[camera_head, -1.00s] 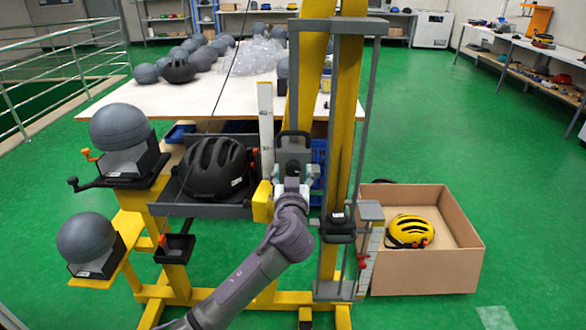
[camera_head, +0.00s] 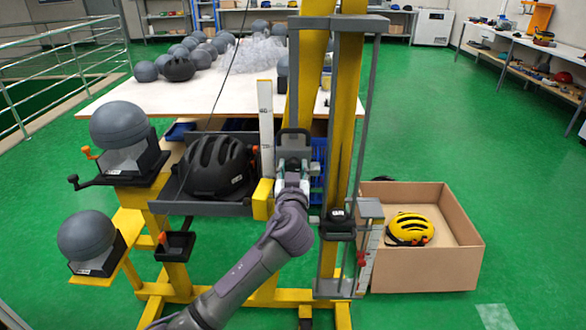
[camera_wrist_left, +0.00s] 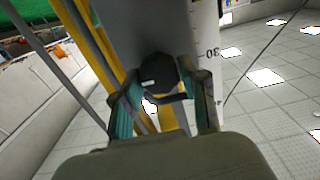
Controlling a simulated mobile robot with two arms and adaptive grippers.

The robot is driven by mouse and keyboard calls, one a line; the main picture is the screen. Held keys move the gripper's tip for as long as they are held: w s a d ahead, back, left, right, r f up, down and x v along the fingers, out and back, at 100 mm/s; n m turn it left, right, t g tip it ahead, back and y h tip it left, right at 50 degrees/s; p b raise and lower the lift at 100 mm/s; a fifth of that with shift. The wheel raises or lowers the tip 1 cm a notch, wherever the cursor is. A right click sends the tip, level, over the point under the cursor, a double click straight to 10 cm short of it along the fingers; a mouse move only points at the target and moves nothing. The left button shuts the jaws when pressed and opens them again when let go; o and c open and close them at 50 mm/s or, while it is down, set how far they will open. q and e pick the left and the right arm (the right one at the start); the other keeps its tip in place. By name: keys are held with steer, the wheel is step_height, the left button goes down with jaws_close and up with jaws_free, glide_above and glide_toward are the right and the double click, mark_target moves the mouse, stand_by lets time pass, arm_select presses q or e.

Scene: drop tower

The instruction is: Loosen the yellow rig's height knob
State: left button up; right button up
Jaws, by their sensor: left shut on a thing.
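The yellow rig (camera_head: 346,120) stands in the middle of the head view, with a grey carriage (camera_head: 294,142) on its near side. My left gripper (camera_head: 293,178) is at the front of this carriage. In the left wrist view the dark round height knob (camera_wrist_left: 160,74) lies between the two teal-padded fingers of my left gripper (camera_wrist_left: 162,96), which is shut on it. The knob is mostly hidden by the gripper in the head view. A white scale (camera_head: 266,125) stands left of the carriage and also shows in the left wrist view (camera_wrist_left: 207,75). My right gripper is not in view.
A tray with a black helmet (camera_head: 216,166) is left of the carriage. Grey headforms (camera_head: 120,124) stand on stands at the left. An open cardboard box (camera_head: 458,240) with a yellow helmet (camera_head: 410,229) is on the floor at the right. A white table (camera_head: 135,98) is behind.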

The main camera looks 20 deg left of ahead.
arm_select(q)
steer(key=m+p, duration=0.1)
steer(key=m, duration=0.2)
steer(key=shift+d+r+m, duration=0.1)
steer(key=shift+m, duration=0.3)
steer(key=m+p, duration=0.1)
steer(key=m, duration=0.3)
steer(key=shift+p, duration=0.3)
steer(key=m+p, duration=0.2)
steer(key=m, duration=0.3)
steer(key=shift+d+m, duration=0.1)
steer(key=shift+m, duration=0.3)
steer(key=shift+m+p, duration=1.1)
steer(key=shift+m, duration=0.9)
steer(key=shift+f, duration=0.2)
steer(key=o, duration=1.1)
